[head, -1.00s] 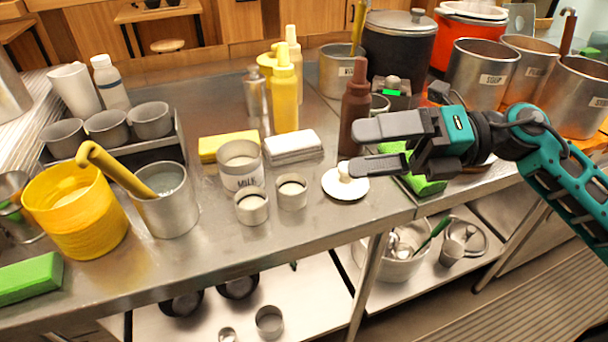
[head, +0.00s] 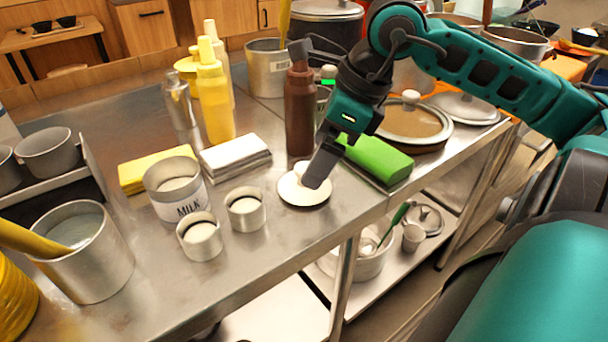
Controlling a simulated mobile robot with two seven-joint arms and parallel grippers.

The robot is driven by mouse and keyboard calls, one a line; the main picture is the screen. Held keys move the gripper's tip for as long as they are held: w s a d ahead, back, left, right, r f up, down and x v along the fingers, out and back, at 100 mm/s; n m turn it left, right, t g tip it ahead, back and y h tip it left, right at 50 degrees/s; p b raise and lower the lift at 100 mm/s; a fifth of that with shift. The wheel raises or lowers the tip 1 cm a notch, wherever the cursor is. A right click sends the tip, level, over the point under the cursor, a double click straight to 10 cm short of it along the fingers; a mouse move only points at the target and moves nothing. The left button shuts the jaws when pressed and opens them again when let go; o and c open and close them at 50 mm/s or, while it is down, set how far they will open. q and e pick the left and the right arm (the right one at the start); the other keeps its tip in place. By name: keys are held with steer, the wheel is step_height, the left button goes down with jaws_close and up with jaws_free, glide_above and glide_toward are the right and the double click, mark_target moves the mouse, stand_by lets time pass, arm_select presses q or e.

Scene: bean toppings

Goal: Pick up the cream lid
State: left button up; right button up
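The cream lid (head: 296,195) is a round white lid with a small knob, lying flat on the steel counter near its front edge. My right gripper (head: 314,178) points down over the lid, its dark fingertip beside the knob. One finger covers the other and part of the knob, so I cannot tell whether the fingers are open or shut on it. The lid appears to rest on the counter. My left gripper is not in view.
A brown bottle (head: 300,115) stands just behind the lid, and a green block (head: 376,158) lies to its right. Two small cups (head: 247,210), a milk can (head: 180,190) and white folded cloths (head: 235,156) are to the left. The counter in front is clear.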

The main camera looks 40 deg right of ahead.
mark_target(290, 187)
steer(key=shift+w+b+x, duration=0.15)
steer(key=shift+b+x, duration=0.2)
steer(key=shift+x, duration=1.05)
steer(key=shift+w+b+x, duration=0.15)
steer(key=shift+b+x, duration=0.2)
steer(key=shift+x, duration=1.05)
steer(key=shift+a+r, duration=0.1)
steer(key=c, duration=0.5)
steer(key=shift+r, duration=0.1)
